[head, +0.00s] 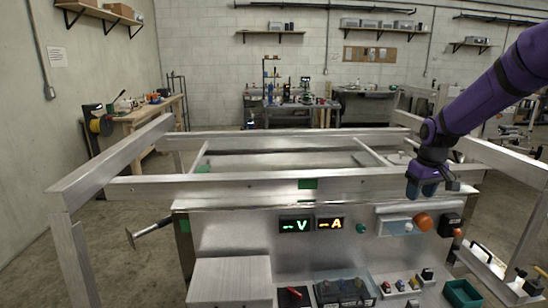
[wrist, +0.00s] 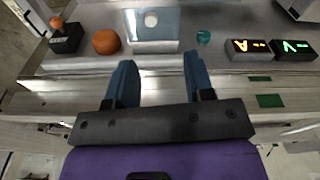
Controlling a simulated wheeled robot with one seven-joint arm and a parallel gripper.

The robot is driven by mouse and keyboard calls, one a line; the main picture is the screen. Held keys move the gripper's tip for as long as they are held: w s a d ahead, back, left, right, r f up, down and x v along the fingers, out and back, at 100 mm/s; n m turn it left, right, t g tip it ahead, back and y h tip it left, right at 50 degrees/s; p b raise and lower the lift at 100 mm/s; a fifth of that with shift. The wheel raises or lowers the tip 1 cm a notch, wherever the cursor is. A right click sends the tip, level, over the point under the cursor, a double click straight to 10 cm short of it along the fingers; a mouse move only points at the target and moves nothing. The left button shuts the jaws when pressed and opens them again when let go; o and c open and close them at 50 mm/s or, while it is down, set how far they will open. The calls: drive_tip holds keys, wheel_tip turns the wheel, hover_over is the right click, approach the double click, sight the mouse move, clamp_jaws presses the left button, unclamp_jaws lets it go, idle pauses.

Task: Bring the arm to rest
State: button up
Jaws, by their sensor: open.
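My purple arm (head: 490,95) reaches in from the right in the head view and bends down at the wrist. My gripper (head: 429,190) hangs over the metal frame's front rail at the right, above the control panel. In the wrist view my gripper (wrist: 158,62) shows two blue fingers spread apart with nothing between them. I cannot tell the exact gap between the fingertips and the panel.
The aluminium trailer frame (head: 240,187) surrounds the panel. The panel carries a green V display (head: 294,225), an amber A display (head: 330,224) and an orange knob (head: 423,221). A green bin (head: 462,294) sits at lower right. A hammer (head: 150,232) sticks out at left.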

drive_tip(key=s+a+r+m+t+h, duration=0.1)
drive_tip(key=s+a+r, duration=0.4)
drive_tip(key=s+r, duration=0.25)
drive_tip(key=s+a+r+t, duration=0.1)
drive_tip(key=s+a+r, duration=0.4)
drive_tip(key=s+r, duration=0.3)
drive_tip(key=s+a+t, duration=0.1)
drive_tip(key=s+a, duration=0.1)
drive_tip(key=s, duration=0.7)
drive_tip(key=s+a+m+t+y, duration=0.1)
drive_tip(key=s+a, duration=0.1)
drive_tip(key=s, duration=0.7)
drive_tip(key=shift+s+r, duration=0.2)
drive_tip(key=shift+s, duration=0.15)
drive_tip(key=shift+o, duration=0.5)
idle(0.4)
